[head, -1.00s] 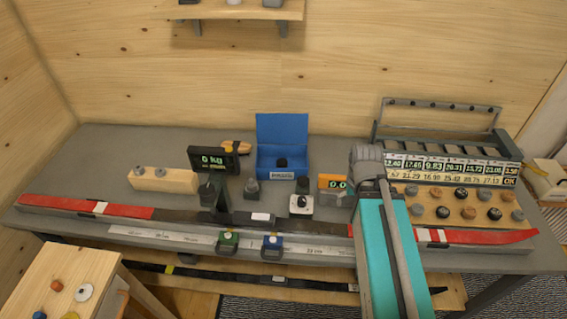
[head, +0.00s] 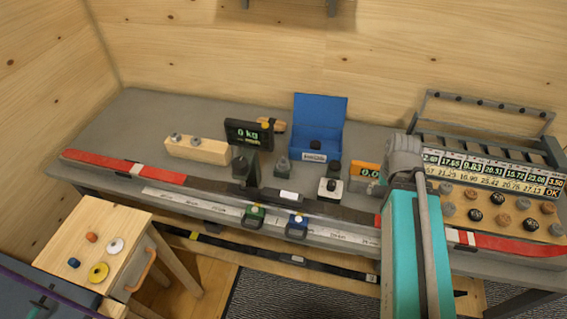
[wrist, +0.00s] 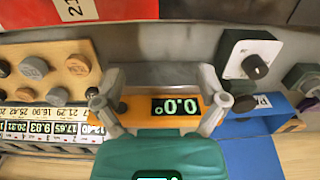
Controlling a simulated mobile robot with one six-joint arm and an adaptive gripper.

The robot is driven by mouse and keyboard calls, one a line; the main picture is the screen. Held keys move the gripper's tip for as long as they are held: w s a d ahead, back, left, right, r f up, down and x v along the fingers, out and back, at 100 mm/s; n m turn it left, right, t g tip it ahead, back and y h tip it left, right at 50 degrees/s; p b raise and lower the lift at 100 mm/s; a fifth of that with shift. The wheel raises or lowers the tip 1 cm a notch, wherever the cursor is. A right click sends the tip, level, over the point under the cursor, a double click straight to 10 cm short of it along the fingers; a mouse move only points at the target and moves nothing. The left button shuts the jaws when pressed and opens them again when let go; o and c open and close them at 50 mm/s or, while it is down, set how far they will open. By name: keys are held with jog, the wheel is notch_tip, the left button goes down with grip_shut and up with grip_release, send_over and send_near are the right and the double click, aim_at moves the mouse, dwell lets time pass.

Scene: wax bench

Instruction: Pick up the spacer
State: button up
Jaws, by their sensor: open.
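No thing is marked as the spacer, and I cannot tell for certain which it is. Small round parts lie on the wooden side table at lower left in the head view: a white ring (head: 115,246), a yellow ring (head: 98,272), an orange piece (head: 91,237) and a blue piece (head: 74,263). My gripper (wrist: 160,80) is open and empty in the wrist view, its fingers either side of an orange scale (wrist: 140,107) reading 0.0.
The grey bench (head: 135,120) carries an open blue box (head: 318,125), a black display (head: 248,134) reading 0 kg, and a wooden block (head: 196,150). A board of round knobs (head: 490,212) stands at right. A red-ended bar (head: 110,165) runs along the front.

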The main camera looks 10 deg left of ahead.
aim_at(285, 161)
jog(key=w+a+m, duration=0.2)
jog(key=w+a, duration=0.1)
jog(key=a, duration=0.1)
jog(key=w+a+r+m+y+p, duration=0.1)
jog(key=w+a+m, duration=0.2)
jog(key=a, duration=0.2)
jog(key=w+a+r+m+y, duration=0.1)
jog(key=w+a+m, duration=0.1)
jog(key=w+a, duration=0.1)
jog(key=shift+w+a+r+g+p, duration=0.15)
jog(key=shift+w+a+g+p, duration=0.2)
jog(key=shift+a, duration=0.4)
jog(key=w+a+m, duration=0.1)
jog(key=a+m, duration=0.1)
jog(key=a, duration=0.2)
jog(key=w+a+r+m+y+p, duration=0.1)
jog(key=w+a+m, duration=0.1)
jog(key=a, duration=0.3)
jog(key=w+a+r+m+g+y, duration=0.1)
jog(key=a+m, duration=0.2)
jog(key=a, duration=0.1)
jog(key=shift+w+a+r, duration=0.15)
jog(key=shift+w+a, duration=0.1)
jog(key=shift+w, duration=0.15)
jog(key=shift+f, duration=0.2)
